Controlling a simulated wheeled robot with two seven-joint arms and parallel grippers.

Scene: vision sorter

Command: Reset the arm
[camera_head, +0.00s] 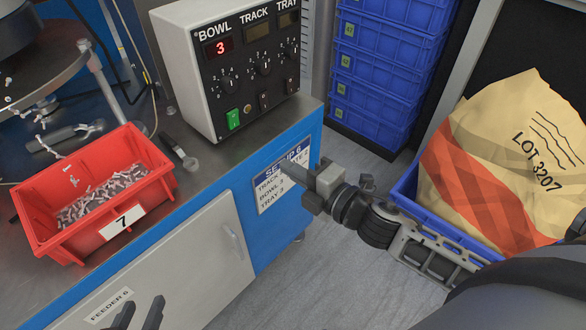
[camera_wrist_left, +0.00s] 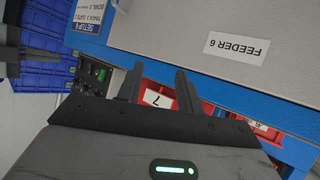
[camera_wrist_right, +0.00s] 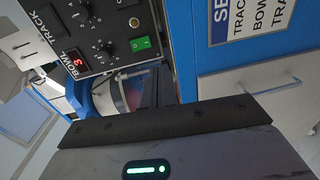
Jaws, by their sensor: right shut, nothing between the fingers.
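My right gripper (camera_head: 290,173) reaches in from the right in the head view. It is shut and empty, in front of the blue cabinet's corner and the setup label (camera_head: 275,180). Its fingers do not show clearly in the right wrist view. My left gripper (camera_head: 144,303) is at the bottom left of the head view, in front of the grey cabinet door (camera_head: 185,275). Its two dark fingers stand apart with nothing between them, as the left wrist view also shows (camera_wrist_left: 159,70). Most of the left arm is out of the head view.
A control box (camera_head: 230,60) showing a red 3 stands on the bench. A red bin (camera_head: 150,205) labelled 7 holds small metal parts. Blue crates (camera_head: 385,75) are stacked behind. A paper sack (camera_head: 500,150) marked LOT 3207 sits in a blue crate at right. Floor (camera_head: 310,285) is clear.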

